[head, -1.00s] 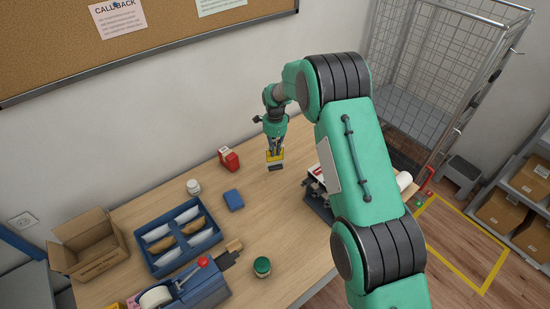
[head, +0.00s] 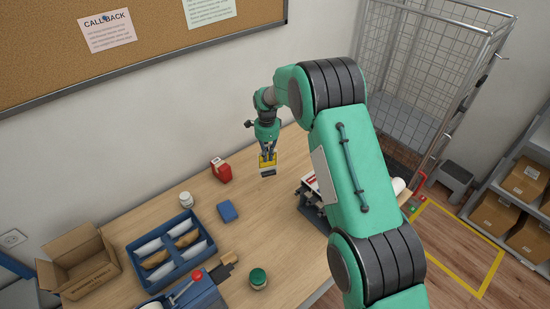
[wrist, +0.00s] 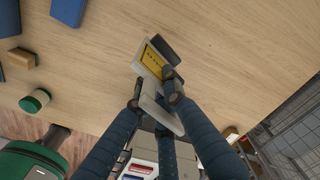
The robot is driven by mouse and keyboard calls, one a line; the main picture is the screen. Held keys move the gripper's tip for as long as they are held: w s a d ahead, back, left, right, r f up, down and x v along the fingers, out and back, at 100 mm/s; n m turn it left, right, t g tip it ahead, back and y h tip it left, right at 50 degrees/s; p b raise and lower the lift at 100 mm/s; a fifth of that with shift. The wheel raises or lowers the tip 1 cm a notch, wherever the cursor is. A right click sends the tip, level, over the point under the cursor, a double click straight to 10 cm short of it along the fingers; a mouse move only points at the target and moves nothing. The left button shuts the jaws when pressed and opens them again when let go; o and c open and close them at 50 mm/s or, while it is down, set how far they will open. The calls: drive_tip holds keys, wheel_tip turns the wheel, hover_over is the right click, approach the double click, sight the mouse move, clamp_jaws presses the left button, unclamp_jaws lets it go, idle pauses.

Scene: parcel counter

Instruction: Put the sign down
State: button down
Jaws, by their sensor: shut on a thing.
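The sign (head: 268,161) is a small yellow plate with dark lettering and a pale frame. It also shows in the wrist view (wrist: 153,62), with a dark grey piece beside its yellow face. My gripper (head: 267,153) is shut on the sign, pointing down over the back part of the wooden table. In the wrist view the fingers of my gripper (wrist: 155,93) close around its pale part. I cannot tell whether its lower edge touches the table.
A red box (head: 221,170), a blue box (head: 228,211) and a white jar (head: 186,199) stand left of the sign. A blue divided tray (head: 142,258) and a green-lidded jar (head: 258,278) are nearer. A dark device (head: 312,198) stands to the right. Bare table surrounds the sign.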

drive_tip(key=w+d+m+b, duration=0.4)
drive_tip(key=w+d, duration=1.2)
drive_tip(key=w, duration=0.1)
drive_tip(key=shift+d+r+b, duration=0.15)
drive_tip(key=shift+d+b, duration=0.25)
wheel_tip(320, 180, down, 6)
drive_tip(key=shift+f, duration=0.3)
drive_tip(key=shift+f+p, duration=0.45)
drive_tip(key=shift+f, duration=1.3)
